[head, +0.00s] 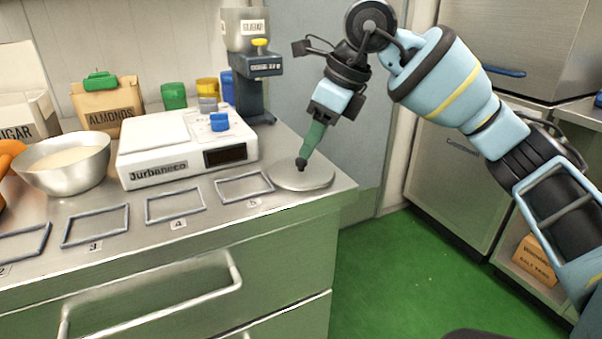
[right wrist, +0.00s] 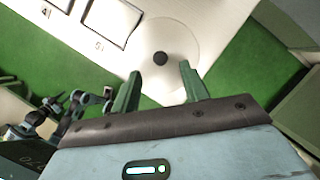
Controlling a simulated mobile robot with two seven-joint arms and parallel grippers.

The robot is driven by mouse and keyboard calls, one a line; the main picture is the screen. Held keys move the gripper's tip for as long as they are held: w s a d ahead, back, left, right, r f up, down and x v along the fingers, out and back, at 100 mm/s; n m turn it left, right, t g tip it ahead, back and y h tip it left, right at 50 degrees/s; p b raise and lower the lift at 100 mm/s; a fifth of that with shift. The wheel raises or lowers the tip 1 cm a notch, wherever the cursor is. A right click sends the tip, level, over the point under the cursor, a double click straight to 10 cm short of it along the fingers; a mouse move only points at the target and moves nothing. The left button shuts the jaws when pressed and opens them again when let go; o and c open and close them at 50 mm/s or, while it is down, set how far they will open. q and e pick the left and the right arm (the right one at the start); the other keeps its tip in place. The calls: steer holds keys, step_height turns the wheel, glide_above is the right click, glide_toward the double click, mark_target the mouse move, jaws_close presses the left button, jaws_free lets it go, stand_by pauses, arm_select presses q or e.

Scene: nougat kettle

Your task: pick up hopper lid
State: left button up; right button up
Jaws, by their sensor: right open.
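The hopper lid (head: 318,178) is a flat, round, pale metal disc with a dark knob (head: 301,164) in its middle. It lies on the counter near the right end, beside the frame marked 5. My right gripper (head: 304,158) points down at the knob, its green fingers seen nearly edge-on. In the right wrist view the lid (right wrist: 181,80) and its knob (right wrist: 160,58) show just beyond the open, empty fingers (right wrist: 162,82). The knob lies past the gap, and I see no grip on it.
A white scale (head: 185,140) stands behind the marked frames, with a steel bowl (head: 65,165) at its left. A dispenser with a clear hopper (head: 246,42) stands at the back. The counter's right edge is close to the lid, with green floor (head: 420,270) beyond.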

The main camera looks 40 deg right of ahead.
mark_target(301, 167)
steer(key=x, duration=0.4)
steer(key=shift+w+b, duration=0.2)
steer(key=shift+b, duration=0.2)
steer(key=shift+c, duration=0.3)
jaws_close()
